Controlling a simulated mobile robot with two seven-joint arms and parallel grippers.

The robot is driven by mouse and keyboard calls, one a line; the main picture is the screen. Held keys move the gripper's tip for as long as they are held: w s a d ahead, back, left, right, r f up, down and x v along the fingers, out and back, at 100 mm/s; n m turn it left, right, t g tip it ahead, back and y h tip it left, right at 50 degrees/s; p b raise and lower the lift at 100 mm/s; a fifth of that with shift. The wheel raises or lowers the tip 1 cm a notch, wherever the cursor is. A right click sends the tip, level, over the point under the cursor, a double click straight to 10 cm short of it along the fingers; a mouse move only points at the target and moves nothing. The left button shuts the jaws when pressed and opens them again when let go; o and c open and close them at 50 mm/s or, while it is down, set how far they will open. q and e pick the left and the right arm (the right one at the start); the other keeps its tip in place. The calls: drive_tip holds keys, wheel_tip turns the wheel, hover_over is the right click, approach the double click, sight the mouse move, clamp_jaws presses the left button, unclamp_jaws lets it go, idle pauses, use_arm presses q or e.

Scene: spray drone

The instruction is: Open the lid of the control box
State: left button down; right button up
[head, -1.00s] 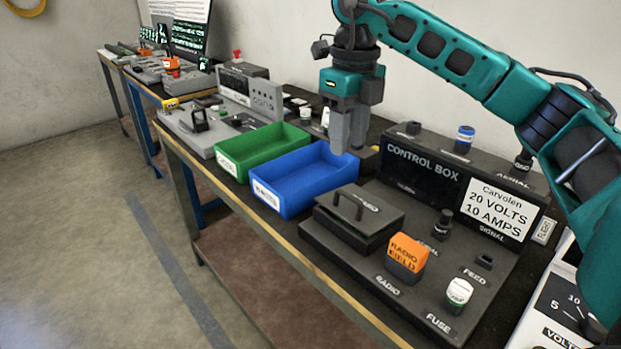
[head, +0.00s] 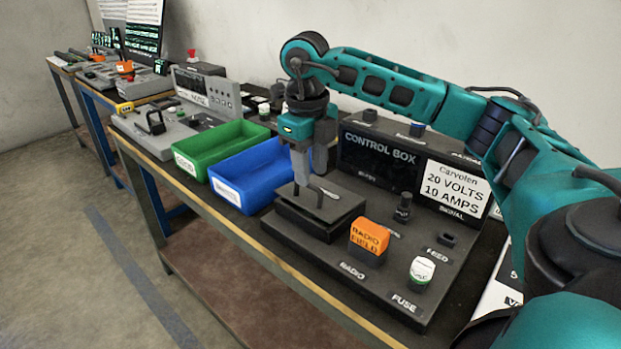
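The control box (head: 378,160) is a dark unit with a labelled back panel and a flat base. My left gripper is not in view.
An orange radio field block (head: 369,236) and a white-topped fuse (head: 421,270) stand right of the lid. A blue bin (head: 228,193) and a green bin (head: 190,167) sit to the left, both empty. Floor is clear at the left.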

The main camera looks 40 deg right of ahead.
drive_tip(key=shift+f, duration=1.1)
clamp_jaws()
idle(0.7)
